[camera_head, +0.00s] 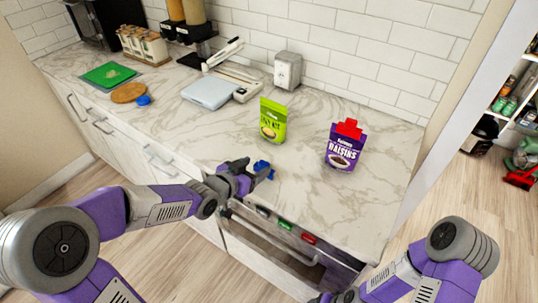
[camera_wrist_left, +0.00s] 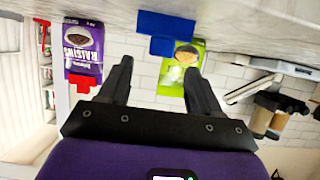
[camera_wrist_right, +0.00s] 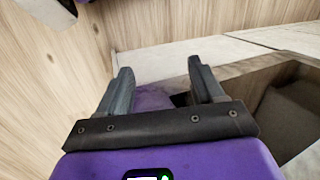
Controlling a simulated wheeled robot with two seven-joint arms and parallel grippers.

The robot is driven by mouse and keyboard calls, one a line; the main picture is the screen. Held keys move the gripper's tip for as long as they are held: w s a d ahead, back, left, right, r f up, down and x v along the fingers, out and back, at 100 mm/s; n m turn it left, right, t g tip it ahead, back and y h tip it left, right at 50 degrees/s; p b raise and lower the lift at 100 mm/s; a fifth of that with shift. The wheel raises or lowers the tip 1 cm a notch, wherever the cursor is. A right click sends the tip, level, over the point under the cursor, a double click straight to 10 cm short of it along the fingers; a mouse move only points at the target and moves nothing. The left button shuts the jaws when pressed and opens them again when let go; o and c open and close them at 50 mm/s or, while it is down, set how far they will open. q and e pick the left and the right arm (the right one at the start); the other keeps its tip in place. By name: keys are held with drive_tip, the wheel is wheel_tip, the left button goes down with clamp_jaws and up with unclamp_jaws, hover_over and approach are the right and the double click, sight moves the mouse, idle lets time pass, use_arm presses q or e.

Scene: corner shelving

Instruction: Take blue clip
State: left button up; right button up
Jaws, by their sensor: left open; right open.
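The blue clip (camera_head: 263,169) lies on the marble counter near its front edge, just beyond my left gripper (camera_head: 256,178). In the left wrist view, which is upside down, the blue clip (camera_wrist_left: 166,30) is ahead of the open fingers of my left gripper (camera_wrist_left: 157,72), with nothing between them. In the head view the fingers partly overlap the clip; I cannot tell if they touch it. My right gripper (camera_wrist_right: 159,78) is open and empty, low beside wooden panels. It barely shows at the bottom of the head view.
A green pouch (camera_head: 273,121) stands behind the clip. A purple raisins bag (camera_head: 343,154) with a red clip (camera_head: 348,128) on top stands to the right. Below the counter edge is an open drawer (camera_head: 290,250) with green (camera_head: 285,223) and red (camera_head: 308,239) items along it.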

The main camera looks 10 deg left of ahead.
sight(264, 163)
use_arm(q)
drive_tip(key=shift+w+d+f, duration=0.1)
drive_tip(key=shift+w+f, duration=0.1)
drive_tip(key=shift+w, duration=0.35)
drive_tip(key=shift+w+d+f+b, duration=0.1)
drive_tip(key=shift+w+f+b, duration=0.15)
drive_tip(key=shift+b, duration=0.25)
drive_tip(key=shift+w+d+f+b, duration=0.15)
drive_tip(key=shift+w+d+b, duration=0.1)
drive_tip(key=shift+w+b, duration=0.2)
drive_tip(key=b+x, duration=0.2)
drive_tip(key=x, duration=0.2)
drive_tip(key=shift+d+f, duration=0.1)
drive_tip(key=shift+f, duration=0.1)
drive_tip(key=shift+w+b, duration=0.3)
drive_tip(key=shift+c, duration=0.2)
drive_tip(key=c, duration=1)
